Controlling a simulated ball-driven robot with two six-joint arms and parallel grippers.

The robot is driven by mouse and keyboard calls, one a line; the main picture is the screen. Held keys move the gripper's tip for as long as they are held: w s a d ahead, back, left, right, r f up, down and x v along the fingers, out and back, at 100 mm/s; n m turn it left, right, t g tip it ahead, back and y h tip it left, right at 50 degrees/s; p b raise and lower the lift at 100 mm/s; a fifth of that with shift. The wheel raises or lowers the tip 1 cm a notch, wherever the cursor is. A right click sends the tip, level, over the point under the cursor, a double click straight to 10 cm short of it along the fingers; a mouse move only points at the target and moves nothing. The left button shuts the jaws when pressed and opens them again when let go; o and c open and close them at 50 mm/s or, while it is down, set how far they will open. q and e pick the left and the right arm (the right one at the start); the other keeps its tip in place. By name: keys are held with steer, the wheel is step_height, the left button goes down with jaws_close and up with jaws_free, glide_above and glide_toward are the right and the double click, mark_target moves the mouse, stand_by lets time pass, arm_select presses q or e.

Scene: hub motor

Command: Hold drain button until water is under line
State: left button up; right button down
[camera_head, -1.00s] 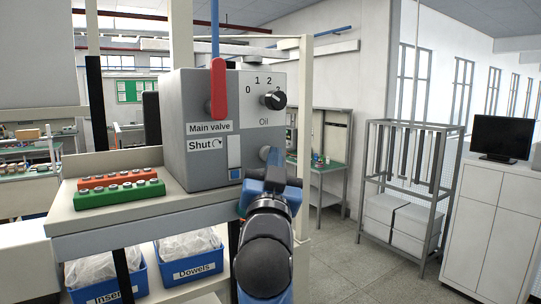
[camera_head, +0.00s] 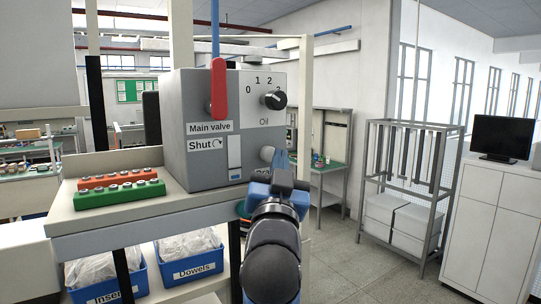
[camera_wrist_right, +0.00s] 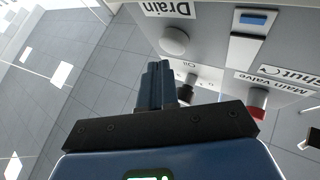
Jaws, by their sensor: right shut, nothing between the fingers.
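The grey control box (camera_head: 205,130) stands on the bench and carries a round grey drain button (camera_head: 267,153) low on its front. In the right wrist view the button (camera_wrist_right: 174,41) sits beside the upside-down "Drain" label (camera_wrist_right: 168,8). A tall gauge window (camera_head: 235,152) is left of the button. My left gripper is not in view.
The red main valve handle (camera_head: 219,90) and black oil knob (camera_head: 274,99) are higher on the box. Green (camera_head: 120,195) and orange (camera_head: 112,179) blocks lie at left on the bench. Blue bins (camera_head: 190,270) stand below. Open floor lies to the right.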

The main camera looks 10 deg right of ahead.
steer(key=shift+s, duration=0.1)
steer(key=shift+s+d+p, duration=0.1)
steer(key=shift+s+d, duration=0.2)
steer(key=shift+s, duration=0.45)
steer(key=shift+s+d+p, duration=0.15)
steer(key=shift+s+d, duration=0.1)
steer(key=shift+s, duration=0.5)
steer(key=shift+s+d+p, duration=0.1)
steer(key=shift+s+d, duration=0.2)
steer(key=shift+s, duration=0.45)
